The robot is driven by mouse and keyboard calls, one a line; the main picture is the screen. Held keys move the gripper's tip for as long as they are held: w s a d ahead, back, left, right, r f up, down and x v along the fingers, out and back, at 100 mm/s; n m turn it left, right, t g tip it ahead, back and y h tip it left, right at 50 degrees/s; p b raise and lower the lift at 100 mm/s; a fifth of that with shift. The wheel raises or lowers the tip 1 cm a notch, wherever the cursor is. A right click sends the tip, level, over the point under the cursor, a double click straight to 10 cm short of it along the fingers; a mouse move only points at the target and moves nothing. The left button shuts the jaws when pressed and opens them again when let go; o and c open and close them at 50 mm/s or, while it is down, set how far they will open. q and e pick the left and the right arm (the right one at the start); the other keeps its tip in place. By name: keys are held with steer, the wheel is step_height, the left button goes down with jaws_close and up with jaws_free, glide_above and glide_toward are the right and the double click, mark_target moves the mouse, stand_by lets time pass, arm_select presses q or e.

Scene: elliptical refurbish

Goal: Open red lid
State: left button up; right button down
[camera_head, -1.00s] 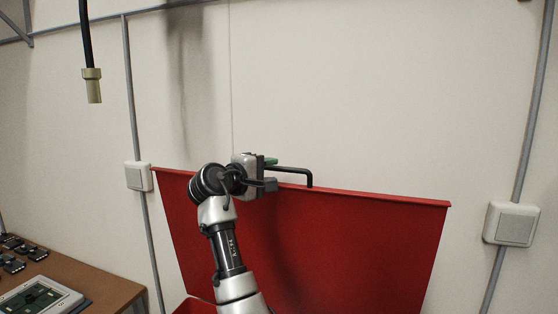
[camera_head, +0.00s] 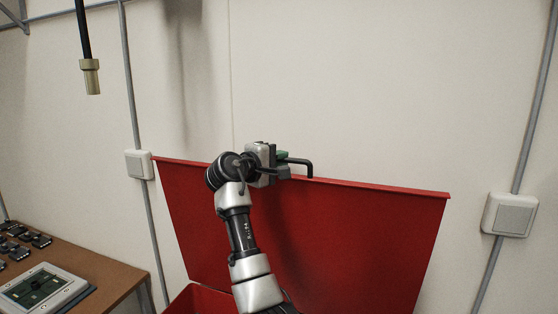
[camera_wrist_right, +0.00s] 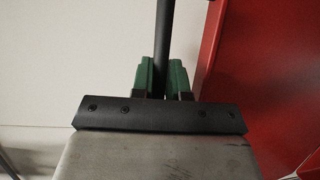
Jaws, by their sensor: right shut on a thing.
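The red lid (camera_head: 350,225) stands raised, close to upright, in front of the white wall in the head view. Its red surface also shows at the right of the right wrist view (camera_wrist_right: 290,60). A black bar handle (camera_head: 308,165) sticks up from its top edge. My right gripper (camera_head: 282,163) is at the left part of this handle. In the right wrist view its green fingers (camera_wrist_right: 161,75) are shut on the black handle bar (camera_wrist_right: 165,40). My left gripper is not in view.
The open red bin (camera_head: 200,300) shows below the lid. A brown table (camera_head: 115,265) at the left holds a light-framed device (camera_head: 42,288) and several small dark parts. A black cable (camera_head: 82,30) hangs at upper left. Switch boxes (camera_head: 510,214) are on the wall at both sides.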

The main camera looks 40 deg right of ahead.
steer(key=shift+f, duration=0.1)
steer(key=shift+a+f, duration=0.15)
steer(key=shift+a, duration=0.05)
steer(key=s+a+f+h+b, duration=0.1)
steer(key=s+a+b, duration=0.1)
steer(key=a, duration=0.3)
steer(key=s+a+f+m+h+b, duration=0.1)
steer(key=s+a+f+b, duration=0.1)
steer(key=a+b, duration=0.3)
steer(key=shift+s+a, duration=0.3)
steer(key=shift+s, duration=0.55)
